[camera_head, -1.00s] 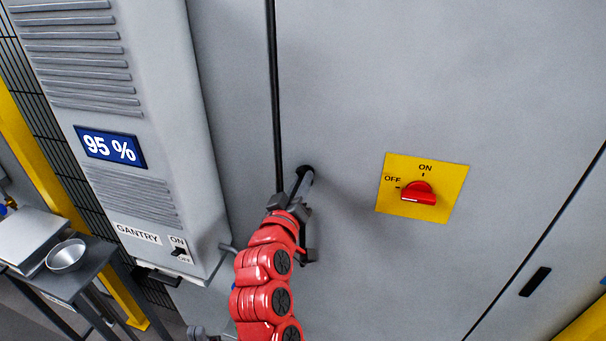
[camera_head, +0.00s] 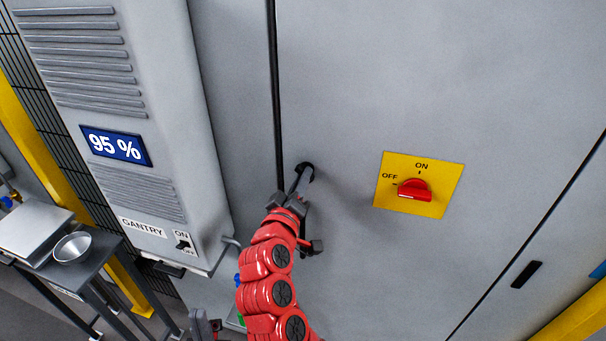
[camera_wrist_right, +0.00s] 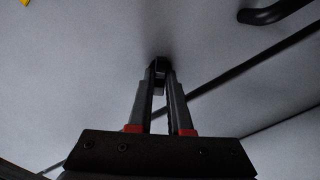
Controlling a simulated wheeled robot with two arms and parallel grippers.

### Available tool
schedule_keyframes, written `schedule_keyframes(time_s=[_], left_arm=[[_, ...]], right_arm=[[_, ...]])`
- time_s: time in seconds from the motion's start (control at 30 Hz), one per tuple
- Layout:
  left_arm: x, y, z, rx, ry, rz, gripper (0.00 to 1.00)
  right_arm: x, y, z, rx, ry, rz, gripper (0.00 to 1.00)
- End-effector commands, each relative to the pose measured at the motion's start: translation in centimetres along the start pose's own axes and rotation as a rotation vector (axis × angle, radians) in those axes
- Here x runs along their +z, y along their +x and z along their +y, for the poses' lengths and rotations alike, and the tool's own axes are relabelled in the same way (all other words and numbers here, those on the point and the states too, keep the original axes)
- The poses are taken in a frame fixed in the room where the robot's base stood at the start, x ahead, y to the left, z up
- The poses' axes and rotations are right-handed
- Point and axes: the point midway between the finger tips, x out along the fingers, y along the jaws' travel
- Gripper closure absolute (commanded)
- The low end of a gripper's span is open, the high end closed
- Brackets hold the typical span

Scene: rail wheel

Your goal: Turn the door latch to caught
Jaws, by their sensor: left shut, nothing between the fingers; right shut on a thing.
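The door latch (camera_wrist_right: 159,88) is a small dark piece on the grey cabinet door, mostly covered by my right gripper's fingers. In the head view it sits at a dark round spot beside the black door seam. My right gripper (camera_head: 303,174), on the red arm, is shut on the latch. In the right wrist view its two fingers (camera_wrist_right: 158,82) meet around the dark piece against the door. The exact angle of the latch is hard to tell. My left gripper (camera_head: 202,322) shows only partly at the bottom edge, away from the latch; it is shut and empty.
A yellow plate with a red rotary switch (camera_head: 414,190) is to the right on the door. A grey GANTRY box (camera_head: 150,180) with a 95 % display stands at left, with a lever below it. A small table (camera_head: 88,268) with a metal bowl (camera_head: 72,247) is at lower left.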

Motion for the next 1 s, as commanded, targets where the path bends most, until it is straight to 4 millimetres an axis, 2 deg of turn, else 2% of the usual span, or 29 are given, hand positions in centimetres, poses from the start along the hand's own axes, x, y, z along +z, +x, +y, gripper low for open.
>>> schedule_keyframes(time_s=[0.03, 0.6, 1.0], left_arm=[[-0.1, 0.7, 0.0, 0.000, 0.000, 0.000, 1.00], [-0.7, 4.0, -0.2, 0.000, 0.000, 0.000, 1.00], [-0.7, 4.3, -0.2, 0.000, 0.000, 0.000, 1.00]], right_arm=[[-0.2, 0.0, 0.2, -0.001, -0.025, -0.002, 1.00], [-0.2, -0.1, 0.2, -0.002, -0.294, 0.002, 1.00], [-0.1, 0.0, 0.0, 0.000, -0.342, 0.001, 1.00]])
